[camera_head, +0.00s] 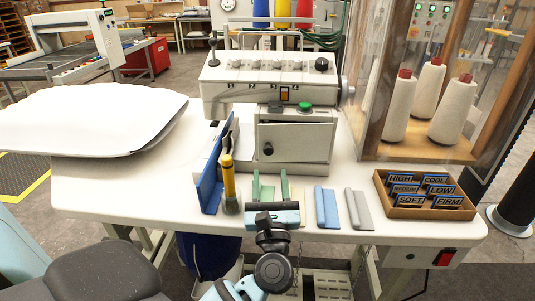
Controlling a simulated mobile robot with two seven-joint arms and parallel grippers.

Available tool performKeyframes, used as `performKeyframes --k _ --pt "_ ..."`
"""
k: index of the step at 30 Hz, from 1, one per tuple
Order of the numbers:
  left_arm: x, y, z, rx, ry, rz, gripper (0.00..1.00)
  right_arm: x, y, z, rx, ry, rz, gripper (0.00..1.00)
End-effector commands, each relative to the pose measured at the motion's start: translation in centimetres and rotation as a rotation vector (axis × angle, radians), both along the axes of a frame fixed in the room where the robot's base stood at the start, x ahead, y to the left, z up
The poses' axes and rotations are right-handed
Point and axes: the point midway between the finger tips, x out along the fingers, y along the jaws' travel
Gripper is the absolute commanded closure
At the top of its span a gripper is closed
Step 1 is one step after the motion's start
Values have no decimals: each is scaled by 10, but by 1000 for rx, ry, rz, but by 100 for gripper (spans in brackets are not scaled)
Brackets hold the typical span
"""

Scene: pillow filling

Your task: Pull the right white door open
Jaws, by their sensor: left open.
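The right white door (303,143) is on the front of the white machine (255,86), below its control panel. It has a black round knob (268,149) near its left edge. A narrow dark gap shows along its top edge, and I cannot tell whether it is slightly ajar. My left gripper (270,180) is in front of and below the door, over the table's front part. Its two greenish fingers point toward the machine, spread apart with nothing between them. They are apart from the knob. My right gripper is not in view.
A blue upright panel (210,182) and a yellow-handled tool (228,180) stand left of the gripper. A blue bar (326,207) and grey bar (357,208) lie to its right. A label tray (398,208) sits farther right. A white pillow (90,118) covers the table's left side.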

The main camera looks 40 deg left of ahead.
Motion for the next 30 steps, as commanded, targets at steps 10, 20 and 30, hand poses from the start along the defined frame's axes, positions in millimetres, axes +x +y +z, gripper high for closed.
performKeyframes --k 10,20,30 --pt "44 36 16 2 -4 0 56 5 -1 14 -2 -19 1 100" --pt "56 46 19 0 0 -1 56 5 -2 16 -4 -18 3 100" --pt "56 45 19 0 0 -1 74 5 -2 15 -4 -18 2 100"
